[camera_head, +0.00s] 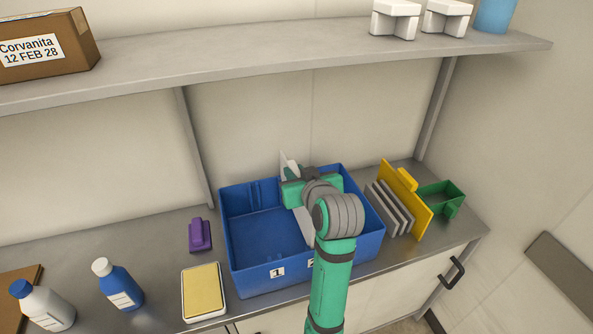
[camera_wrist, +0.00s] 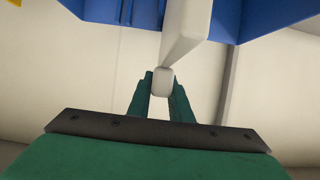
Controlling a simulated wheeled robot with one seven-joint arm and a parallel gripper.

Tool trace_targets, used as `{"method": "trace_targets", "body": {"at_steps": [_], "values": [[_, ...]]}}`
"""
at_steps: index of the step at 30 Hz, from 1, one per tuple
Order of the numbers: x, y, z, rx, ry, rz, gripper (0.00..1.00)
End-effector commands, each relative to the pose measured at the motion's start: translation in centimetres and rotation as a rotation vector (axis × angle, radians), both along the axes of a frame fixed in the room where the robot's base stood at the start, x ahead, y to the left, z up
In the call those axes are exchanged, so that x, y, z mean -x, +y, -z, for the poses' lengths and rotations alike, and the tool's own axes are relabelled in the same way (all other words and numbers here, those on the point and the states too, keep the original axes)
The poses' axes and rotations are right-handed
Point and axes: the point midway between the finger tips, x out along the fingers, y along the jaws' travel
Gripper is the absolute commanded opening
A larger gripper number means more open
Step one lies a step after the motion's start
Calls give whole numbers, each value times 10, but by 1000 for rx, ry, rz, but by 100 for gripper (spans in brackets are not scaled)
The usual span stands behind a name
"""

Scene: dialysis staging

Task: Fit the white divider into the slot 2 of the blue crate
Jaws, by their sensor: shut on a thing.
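The blue crate (camera_head: 262,275) stands on the metal counter, open at the top. Its front wall carries a label 1 (camera_head: 277,272); a second label beside it is mostly hidden by my arm. The white divider (camera_head: 303,226) stands upright inside the crate near its middle, running front to back, with its far top corner above the back wall. My green gripper (camera_wrist: 161,84) is shut on the divider's tab, and the divider also shows in the wrist view (camera_wrist: 187,32). Whether the divider's edges sit in slot 2 is hidden by my arm.
Right of the crate are grey plates (camera_head: 388,209), a yellow panel (camera_head: 411,204) and a green bin (camera_head: 443,197). Left are a purple object (camera_head: 200,235), a yellow-topped box (camera_head: 203,291) and bottles (camera_head: 118,285). A shelf (camera_head: 250,60) runs above the counter.

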Motion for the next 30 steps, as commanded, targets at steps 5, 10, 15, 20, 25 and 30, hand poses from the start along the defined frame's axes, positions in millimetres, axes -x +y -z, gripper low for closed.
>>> {"method": "trace_targets", "body": {"at_steps": [5, 10, 15, 20, 25, 30], "values": [[0, -2, 4, 0, -1, 3, 0], [0, -3, 7, 0, -2, 4, 0], [0, -2, 11, 0, -1, 3, 0], [0, -2, 14, 0, -1, 2, 0], [0, -2, 18, 0, -1, 2, 0], [0, -2, 21, 0, -2, 3, 0]]}}
